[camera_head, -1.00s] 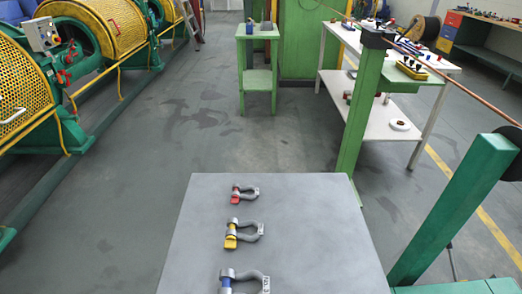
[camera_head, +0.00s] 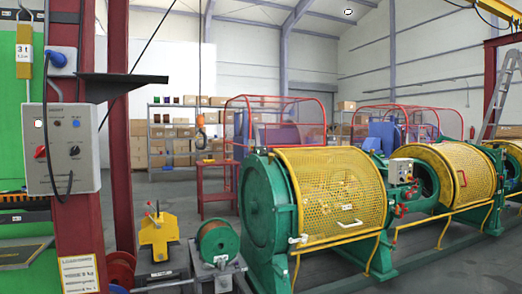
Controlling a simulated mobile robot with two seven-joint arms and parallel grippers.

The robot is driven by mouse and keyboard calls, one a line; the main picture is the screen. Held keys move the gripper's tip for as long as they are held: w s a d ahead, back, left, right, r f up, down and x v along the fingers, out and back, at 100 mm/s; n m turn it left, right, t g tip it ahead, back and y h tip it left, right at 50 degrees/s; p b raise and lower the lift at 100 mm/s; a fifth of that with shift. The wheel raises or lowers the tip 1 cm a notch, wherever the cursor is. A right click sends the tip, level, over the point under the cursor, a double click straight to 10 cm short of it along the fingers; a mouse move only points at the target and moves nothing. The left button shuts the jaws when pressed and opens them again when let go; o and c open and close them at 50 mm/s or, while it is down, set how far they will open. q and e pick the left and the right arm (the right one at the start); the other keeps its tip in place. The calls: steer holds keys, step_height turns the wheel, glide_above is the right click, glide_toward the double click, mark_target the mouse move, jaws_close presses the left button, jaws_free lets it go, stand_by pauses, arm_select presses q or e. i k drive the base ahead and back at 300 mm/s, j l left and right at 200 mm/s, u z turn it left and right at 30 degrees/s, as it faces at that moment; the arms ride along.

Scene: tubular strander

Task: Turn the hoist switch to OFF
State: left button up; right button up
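A light grey control box (camera_head: 84,170) is fixed to a red steel column (camera_head: 75,225) at the left. It carries a red rotary knob (camera_head: 41,152), a black rotary knob (camera_head: 74,151) and small indicators or buttons above them. A dark cable hangs across the box. Neither of my grippers is in view.
An orange hoist hook (camera_head: 200,136) hangs mid-room. A green machine with yellow mesh guards (camera_head: 331,190) fills the right. A yellow block (camera_head: 158,235) and a reel on a green stand (camera_head: 217,243) stand near the column. A dark shelf (camera_head: 125,86) juts from it.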

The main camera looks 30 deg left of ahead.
mark_target(40, 151)
steer(key=u, duration=2.25)
